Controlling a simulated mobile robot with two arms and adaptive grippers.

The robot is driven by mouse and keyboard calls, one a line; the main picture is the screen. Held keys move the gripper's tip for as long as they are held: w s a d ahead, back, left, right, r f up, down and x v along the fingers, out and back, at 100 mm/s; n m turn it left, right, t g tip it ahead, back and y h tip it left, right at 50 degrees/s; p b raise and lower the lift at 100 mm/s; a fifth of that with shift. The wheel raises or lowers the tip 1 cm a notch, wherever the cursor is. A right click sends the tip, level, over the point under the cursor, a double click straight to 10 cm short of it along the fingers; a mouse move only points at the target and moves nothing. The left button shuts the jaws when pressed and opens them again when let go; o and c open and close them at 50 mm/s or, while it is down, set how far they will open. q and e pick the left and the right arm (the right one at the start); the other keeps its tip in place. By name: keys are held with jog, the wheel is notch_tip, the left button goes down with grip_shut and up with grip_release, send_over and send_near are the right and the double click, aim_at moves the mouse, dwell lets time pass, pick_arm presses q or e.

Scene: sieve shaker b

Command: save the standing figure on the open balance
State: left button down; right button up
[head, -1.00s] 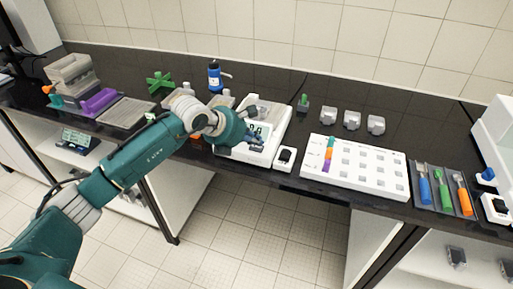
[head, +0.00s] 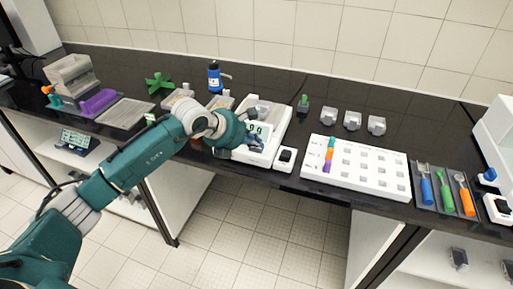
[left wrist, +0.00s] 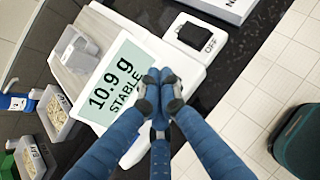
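The balance (head: 282,122) is white and stands on the black bench in the head view. In the left wrist view the balance (left wrist: 185,60) shows a large display (left wrist: 118,82) reading "10.9 g" and "STABLE". A grey, see-through container (left wrist: 72,50) sits on its pan. My left gripper (head: 254,143) is over the balance's front, partly covering the display. In the left wrist view the left gripper (left wrist: 158,82) has its blue fingers brought together at the tips, with nothing seen between them. My right gripper is not in view.
A small white switch box (head: 285,158), marked OFF in the left wrist view, stands right of the balance. A white rack (head: 350,170) with coloured labels lies further right. Trays with grains (left wrist: 55,110) and a blue bottle (head: 215,76) are near. The bench's front edge is close.

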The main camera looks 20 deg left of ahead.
aim_at(255, 149)
pick_arm(q)
jog(key=shift+f, duration=0.3)
jog(key=shift+r, duration=0.95)
jog(key=shift+r+p, duration=1.55)
jog(key=shift+r, duration=0.95)
